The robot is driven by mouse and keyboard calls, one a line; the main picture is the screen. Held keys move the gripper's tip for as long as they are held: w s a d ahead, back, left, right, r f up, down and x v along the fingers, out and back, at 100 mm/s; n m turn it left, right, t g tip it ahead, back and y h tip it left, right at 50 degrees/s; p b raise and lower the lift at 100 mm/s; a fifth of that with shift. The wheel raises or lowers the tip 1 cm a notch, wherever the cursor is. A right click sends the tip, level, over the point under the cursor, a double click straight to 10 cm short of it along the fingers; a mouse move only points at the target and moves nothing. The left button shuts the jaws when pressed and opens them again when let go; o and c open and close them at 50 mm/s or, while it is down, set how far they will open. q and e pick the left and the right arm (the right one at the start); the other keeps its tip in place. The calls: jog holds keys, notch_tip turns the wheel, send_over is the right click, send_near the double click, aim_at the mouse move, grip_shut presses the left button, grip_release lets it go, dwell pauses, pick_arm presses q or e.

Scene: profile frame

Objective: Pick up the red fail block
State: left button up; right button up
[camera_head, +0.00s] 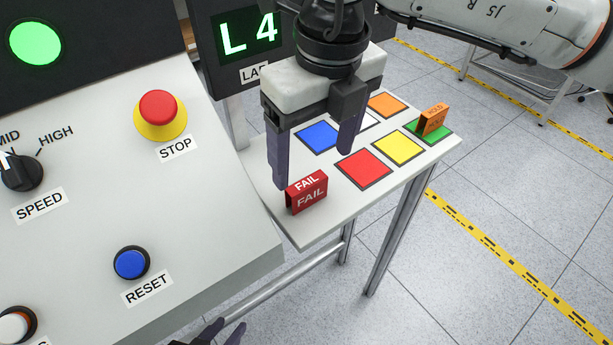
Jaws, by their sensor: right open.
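The red block (309,198) marked FAIL stands on the near left part of the small white table (310,234). My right gripper (314,171) reaches down from the top, open and empty, with its dark fingers pointing down. Its left finger is close to the block's left end, and its right finger hangs further back to the right. I cannot tell whether the left finger touches the block. My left gripper (214,334) shows only as dark tips at the bottom edge; most of it is hidden.
Coloured squares lie on the table behind the block, including red (364,168), yellow (398,148) and blue (317,136). An orange block (433,119) stands on the green square (413,125). A control panel (210,200) with a STOP button (159,112) borders the table on the left.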

aim_at(307, 182)
notch_tip(307, 182, down, 3)
jog(key=shift+a+r, duration=0.1)
jog(key=shift+r, duration=0.1)
jog(key=f, duration=0.1)
jog(key=f+p, duration=0.1)
jog(key=w+f, duration=0.1)
jog(key=f, duration=0.1)
jog(key=shift+a+f, duration=0.1)
jog(key=shift+a, duration=0.3)
jog(key=shift+w+f, duration=0.15)
jog(key=shift+f, duration=0.45)
jog(key=c, duration=1.1)
notch_tip(307, 182, up, 10)
jog(key=shift+r+b, duration=0.1)
jog(key=shift+b, duration=0.3)
jog(key=shift+c, duration=0.2)
pick_arm(q)
jog(key=shift+s+f, duration=0.2)
jog(key=shift+s, duration=0.35)
